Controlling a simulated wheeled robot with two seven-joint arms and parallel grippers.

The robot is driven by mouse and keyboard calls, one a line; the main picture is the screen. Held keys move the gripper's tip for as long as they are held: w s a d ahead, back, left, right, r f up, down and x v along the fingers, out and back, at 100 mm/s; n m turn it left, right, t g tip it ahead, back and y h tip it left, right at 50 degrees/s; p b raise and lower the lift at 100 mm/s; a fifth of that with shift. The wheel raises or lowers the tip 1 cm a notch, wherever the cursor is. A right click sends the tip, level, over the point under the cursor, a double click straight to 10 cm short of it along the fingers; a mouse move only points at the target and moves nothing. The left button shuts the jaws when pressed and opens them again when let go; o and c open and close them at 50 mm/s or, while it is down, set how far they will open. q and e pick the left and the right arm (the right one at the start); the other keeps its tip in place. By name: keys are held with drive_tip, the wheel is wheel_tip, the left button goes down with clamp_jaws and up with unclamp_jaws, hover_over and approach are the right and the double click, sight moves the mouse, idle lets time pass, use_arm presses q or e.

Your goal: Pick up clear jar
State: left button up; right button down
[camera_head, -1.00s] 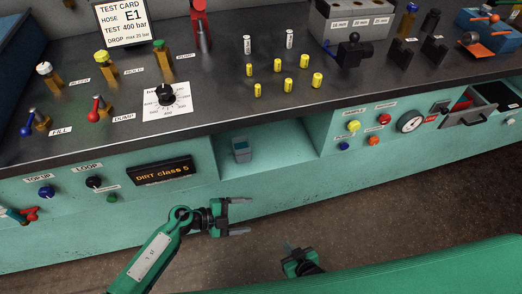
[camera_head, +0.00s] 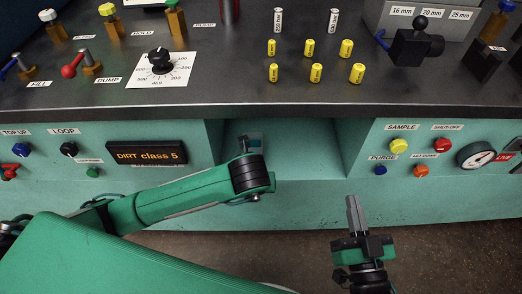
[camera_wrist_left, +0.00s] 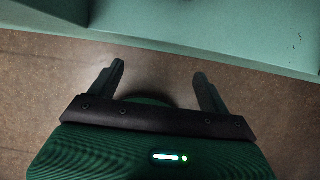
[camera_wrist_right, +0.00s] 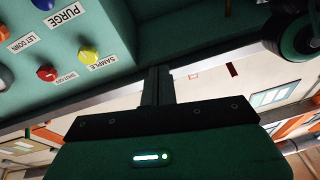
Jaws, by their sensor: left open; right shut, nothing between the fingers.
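My right gripper (camera_head: 356,213) is shut and empty, in front of the bench and to the right of and below the recess. Its closed fingers also show in the right wrist view (camera_wrist_right: 157,88).
The recess (camera_head: 310,150) is otherwise empty. A "DIRT class 5" display (camera_head: 147,153) is left of it; knobs and a gauge (camera_head: 476,155) are right. Several yellow cylinders (camera_head: 316,72) and a black dial (camera_head: 161,60) sit on the dark worktop (camera_head: 230,97).

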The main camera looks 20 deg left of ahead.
sight(252, 153)
use_arm(q)
drive_tip(key=w, duration=0.2)
drive_tip(key=w+a, duration=0.1)
drive_tip(key=w, duration=0.1)
drive_tip(key=w+a, duration=0.1)
drive_tip(key=w, duration=0.1)
drive_tip(key=shift+w, duration=0.2)
drive_tip(key=w, duration=0.2)
drive_tip(key=w+a+b, duration=0.1)
drive_tip(key=w, duration=0.1)
drive_tip(key=shift+w+a+f+b, duration=0.1)
drive_tip(key=shift+w+f+b, duration=0.2)
drive_tip(key=shift+f, duration=0.2)
drive_tip(key=c, duration=1.1)
use_arm(e)
wheel_tip(252, 153, up, 7)
drive_tip(key=d+t, duration=0.2)
drive_tip(key=t, duration=0.2)
drive_tip(key=shift+t, duration=0.3)
